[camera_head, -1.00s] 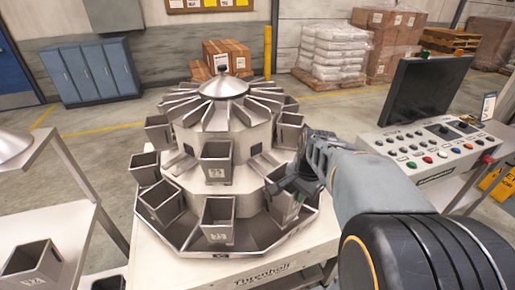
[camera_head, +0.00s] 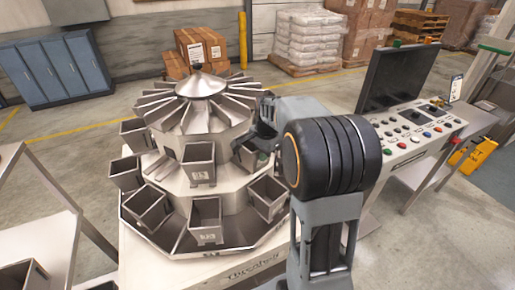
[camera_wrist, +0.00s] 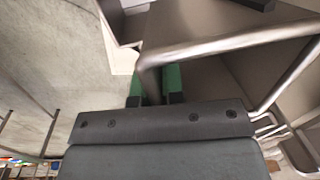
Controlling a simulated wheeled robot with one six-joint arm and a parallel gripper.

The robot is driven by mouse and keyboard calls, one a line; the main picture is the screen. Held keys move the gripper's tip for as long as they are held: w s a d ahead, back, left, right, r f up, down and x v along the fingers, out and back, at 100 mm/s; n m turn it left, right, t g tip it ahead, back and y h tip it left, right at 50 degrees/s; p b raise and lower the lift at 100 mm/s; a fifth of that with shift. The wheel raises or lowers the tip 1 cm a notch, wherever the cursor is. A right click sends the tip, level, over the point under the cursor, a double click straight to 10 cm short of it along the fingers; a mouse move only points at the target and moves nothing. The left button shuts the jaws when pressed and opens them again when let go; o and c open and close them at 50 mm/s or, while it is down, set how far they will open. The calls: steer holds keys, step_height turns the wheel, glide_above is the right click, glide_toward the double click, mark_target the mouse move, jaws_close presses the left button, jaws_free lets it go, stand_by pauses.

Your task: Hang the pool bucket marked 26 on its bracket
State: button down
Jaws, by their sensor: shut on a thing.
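My gripper (camera_head: 264,140) is at the right side of the round weigher's upper tier, largely hidden by my arm. It is shut on a grey metal bucket (camera_head: 246,155), whose front shows partly beside it. In the wrist view, the two green fingertips (camera_wrist: 156,84) close at the bent metal rim of a bucket (camera_wrist: 225,45). No mark 26 is readable on it from here. The bracket behind it is hidden, so I cannot tell whether the bucket touches it.
The weigher (camera_head: 195,118) carries other buckets, including one marked 23 (camera_head: 200,165) and lower buckets (camera_head: 205,215) and (camera_head: 268,195) close below my gripper. A control console (camera_head: 412,150) with a screen (camera_head: 402,80) stands right. A steel table (camera_head: 45,225) stands left.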

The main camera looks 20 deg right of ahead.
steer(key=w+p, duration=0.1)
steer(key=w, duration=0.2)
steer(key=shift+w+r, duration=0.1)
steer(key=shift+w, duration=0.2)
steer(key=shift+w+f+p, duration=0.25)
steer(key=shift+f+p, duration=0.05)
steer(key=shift+f, duration=0.55)
steer(key=shift+s, duration=0.1)
steer(key=shift+f, duration=0.2)
steer(key=c, duration=1.2)
jaws_free()
steer(key=shift+c, duration=0.2)
